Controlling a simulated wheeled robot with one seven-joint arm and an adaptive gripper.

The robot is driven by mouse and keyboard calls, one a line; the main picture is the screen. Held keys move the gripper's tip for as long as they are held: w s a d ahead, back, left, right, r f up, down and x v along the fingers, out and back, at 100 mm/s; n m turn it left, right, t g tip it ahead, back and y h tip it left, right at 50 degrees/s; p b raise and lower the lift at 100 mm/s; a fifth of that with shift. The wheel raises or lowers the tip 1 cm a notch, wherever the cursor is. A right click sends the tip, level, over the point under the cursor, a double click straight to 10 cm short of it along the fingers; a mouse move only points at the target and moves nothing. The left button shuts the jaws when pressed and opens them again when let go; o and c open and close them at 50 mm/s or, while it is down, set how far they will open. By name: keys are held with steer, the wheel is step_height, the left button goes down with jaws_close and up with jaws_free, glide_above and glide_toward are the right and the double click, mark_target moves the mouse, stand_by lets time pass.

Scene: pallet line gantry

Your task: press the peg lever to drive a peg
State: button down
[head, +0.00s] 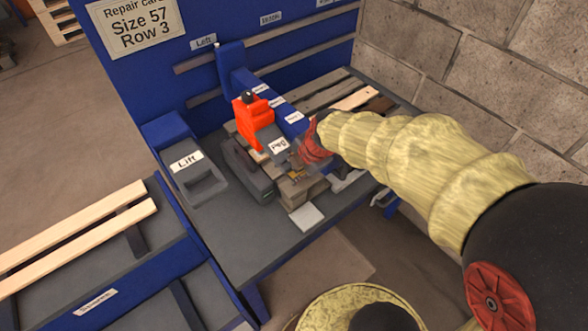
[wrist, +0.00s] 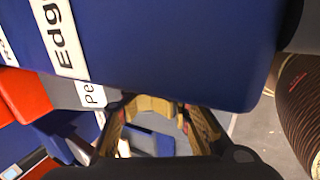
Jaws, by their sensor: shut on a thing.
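The grey peg unit (head: 267,135) with a white "Peg" label (head: 278,146) stands on the bench, beside an orange block with a black knob (head: 253,122). My gripper (head: 303,163) is at the right side of the peg unit, low over the wooden blocks. In the wrist view my gripper (wrist: 155,112) has its two fingers either side of a tan piece by the peg label (wrist: 92,95). It is shut on what I take to be the peg lever, whose grip is mostly hidden by my gripper and the blue beam.
A blue beam (wrist: 160,45) with an "Edge" label (wrist: 60,35) lies close over my gripper. A grey "Lift" unit (head: 190,172) stands to the left. Wooden slats (head: 80,235) lie at lower left. A block wall (head: 500,70) bounds the right. The bench front (head: 245,235) is clear.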

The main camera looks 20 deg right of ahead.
steer(key=shift+w+r, duration=0.25)
steer(key=shift+r, duration=0.5)
steer(key=s+v, duration=0.1)
steer(key=v, duration=1)
steer(key=shift+f, duration=0.2)
steer(key=shift+w, duration=0.1)
